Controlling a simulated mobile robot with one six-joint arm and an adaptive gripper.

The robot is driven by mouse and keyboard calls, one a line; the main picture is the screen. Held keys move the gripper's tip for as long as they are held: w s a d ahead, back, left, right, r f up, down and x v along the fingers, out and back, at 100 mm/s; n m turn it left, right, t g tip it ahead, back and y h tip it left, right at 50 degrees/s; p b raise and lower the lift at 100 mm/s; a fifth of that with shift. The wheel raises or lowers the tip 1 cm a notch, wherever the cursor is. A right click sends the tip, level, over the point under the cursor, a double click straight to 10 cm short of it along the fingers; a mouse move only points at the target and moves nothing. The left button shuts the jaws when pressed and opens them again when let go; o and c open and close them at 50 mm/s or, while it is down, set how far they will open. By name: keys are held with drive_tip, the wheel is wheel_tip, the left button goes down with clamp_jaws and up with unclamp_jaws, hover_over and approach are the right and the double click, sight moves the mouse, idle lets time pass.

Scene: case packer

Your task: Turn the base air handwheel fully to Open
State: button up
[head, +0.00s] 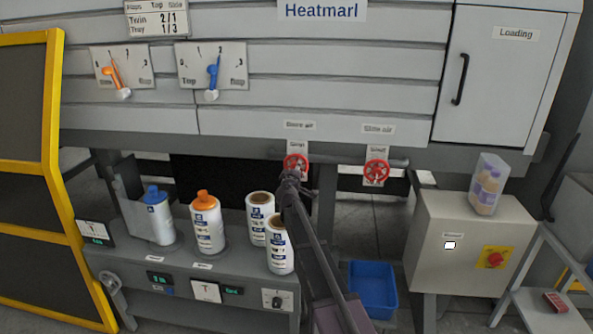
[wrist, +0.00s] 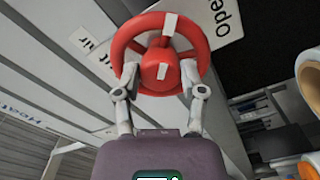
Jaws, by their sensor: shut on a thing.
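The base air handwheel (head: 296,163) is a red wheel below the "Base air" label (head: 300,125) on the machine front. In the wrist view the red wheel (wrist: 126,38) fills the top middle, with a white mark on its rim and another on its hub. My gripper (head: 291,178) is at the wheel's lower side. In the wrist view my gripper (wrist: 160,76) has its two fingers shut on the wheel's lower part. A plate behind the wheel reads "Open" (wrist: 222,20) at its right; the other end of the plate is partly hidden.
A second red handwheel, slide air (head: 377,173), is to the right. Several bottles and rolls stand on the low bench, including an orange-capped bottle (head: 207,222). A blue bin (head: 373,288) is on the floor. A grey box (head: 470,240) with a red knob stands at right.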

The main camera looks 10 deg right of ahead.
drive_tip(key=m, duration=0.9)
drive_tip(key=shift+f+m, duration=0.1)
drive_tip(key=shift+m, duration=0.2)
idle(0.3)
drive_tip(key=o, duration=1.1)
drive_tip(key=shift+o, duration=0.2)
drive_tip(key=shift+a, duration=0.1)
drive_tip(key=v, duration=1.2)
